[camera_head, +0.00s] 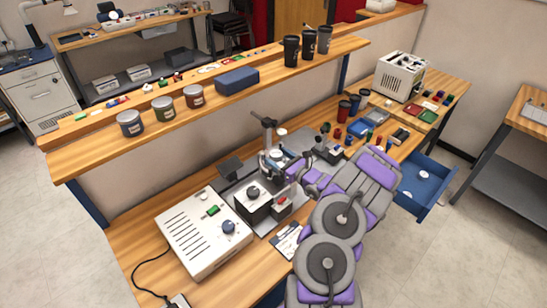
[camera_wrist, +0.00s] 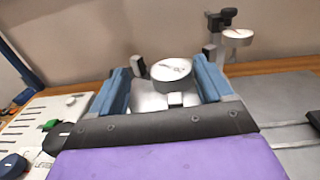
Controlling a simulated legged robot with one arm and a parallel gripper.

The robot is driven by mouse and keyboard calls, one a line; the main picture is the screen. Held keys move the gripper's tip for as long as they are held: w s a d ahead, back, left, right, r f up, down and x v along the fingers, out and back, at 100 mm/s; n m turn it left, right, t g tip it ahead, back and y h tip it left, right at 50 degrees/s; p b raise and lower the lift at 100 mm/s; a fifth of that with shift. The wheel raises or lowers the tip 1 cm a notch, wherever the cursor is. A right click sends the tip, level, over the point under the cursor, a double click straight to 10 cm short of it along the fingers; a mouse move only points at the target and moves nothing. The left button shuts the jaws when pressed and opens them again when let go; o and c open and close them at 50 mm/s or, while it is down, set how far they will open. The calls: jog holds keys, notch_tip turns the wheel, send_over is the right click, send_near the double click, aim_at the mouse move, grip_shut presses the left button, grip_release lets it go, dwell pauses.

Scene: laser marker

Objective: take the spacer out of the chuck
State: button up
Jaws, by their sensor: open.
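The spacer (camera_wrist: 172,69) is a pale round disc with a dark mark on its top, in the wrist view. It sits in the silver chuck (camera_wrist: 146,98), with small black jaws around it. My gripper (camera_wrist: 163,70) is open, with one blue finger to the left of the spacer and one to the right. Gaps show between the fingers and the spacer. The near lower part of the chuck is hidden behind my gripper's dark palm edge. In the head view my gripper (camera_head: 281,161) is at the laser marker, and the pale spacer (camera_head: 277,155) shows there small.
A white control box (camera_head: 203,232) is to the left on the bench. A raised shelf (camera_head: 250,97) with cups and tins runs behind. An open blue drawer (camera_head: 424,190) is at right.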

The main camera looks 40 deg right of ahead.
jog(key=shift+w+d, duration=0.1)
jog(key=shift+w, duration=0.25)
jog(key=shift+w+d+f, duration=0.1)
jog(key=shift+d+f, duration=0.05)
jog(key=shift+d, duration=0.4)
jog(key=shift+w+d+f, duration=0.1)
jog(key=shift+d, duration=0.45)
jog(key=shift+a+r, duration=0.15)
jog(key=shift+a, duration=0.7)
jog(key=c, duration=0.7)
jog(key=shift+s+d, duration=0.1)
jog(key=shift+d, duration=0.25)
jog(key=c, duration=0.4)
jog(key=shift+d, duration=0.25)
jog(key=shift+c, duration=0.4)
jog(key=shift+a, duration=0.1)
jog(key=shift+a, duration=0.1)
